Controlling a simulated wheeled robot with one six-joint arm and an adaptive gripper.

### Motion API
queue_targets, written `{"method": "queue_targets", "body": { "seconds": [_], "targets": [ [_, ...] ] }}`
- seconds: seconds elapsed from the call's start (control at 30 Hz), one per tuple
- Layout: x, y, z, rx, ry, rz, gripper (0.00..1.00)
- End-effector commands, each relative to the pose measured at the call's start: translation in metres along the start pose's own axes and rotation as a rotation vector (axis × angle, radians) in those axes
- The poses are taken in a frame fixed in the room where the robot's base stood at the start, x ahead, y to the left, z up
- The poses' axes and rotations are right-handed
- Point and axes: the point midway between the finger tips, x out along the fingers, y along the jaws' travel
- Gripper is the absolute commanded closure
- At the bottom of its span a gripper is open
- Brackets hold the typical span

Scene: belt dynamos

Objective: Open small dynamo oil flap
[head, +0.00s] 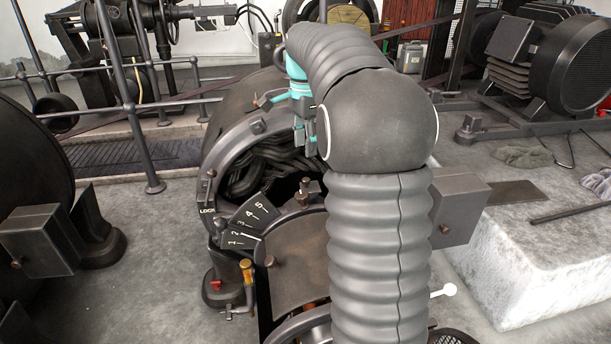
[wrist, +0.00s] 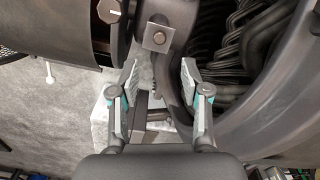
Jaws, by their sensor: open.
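The small dynamo (head: 235,140) stands in the middle of the head view, a dark round housing with an open end showing coiled windings. In the wrist view its curved rim (wrist: 262,125) and windings (wrist: 232,50) fill the right side. My gripper (wrist: 158,82) is open, with a finger on each side and nothing between them but background and a rim edge. A square bolted block (wrist: 157,38) sits just beyond the fingertips. In the head view my arm hides most of the gripper, which is above the dynamo. I cannot tell which part is the oil flap.
A grey box (head: 460,203) sticks out beside my arm, near a pale stone block (head: 525,270). A numbered dial plate (head: 249,222) and a brass-handled lever (head: 246,275) are at the front. Another dark machine (head: 30,190) is at left. Railings (head: 145,130) stand behind.

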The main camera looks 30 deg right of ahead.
Motion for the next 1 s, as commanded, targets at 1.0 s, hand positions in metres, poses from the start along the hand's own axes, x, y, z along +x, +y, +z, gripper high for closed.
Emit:
{"method": "queue_targets", "body": {
  "seconds": [1.0],
  "targets": [
    [0.091, 0.001, -0.002, 0.003, 0.0, -0.001, 0.68]
  ]
}}
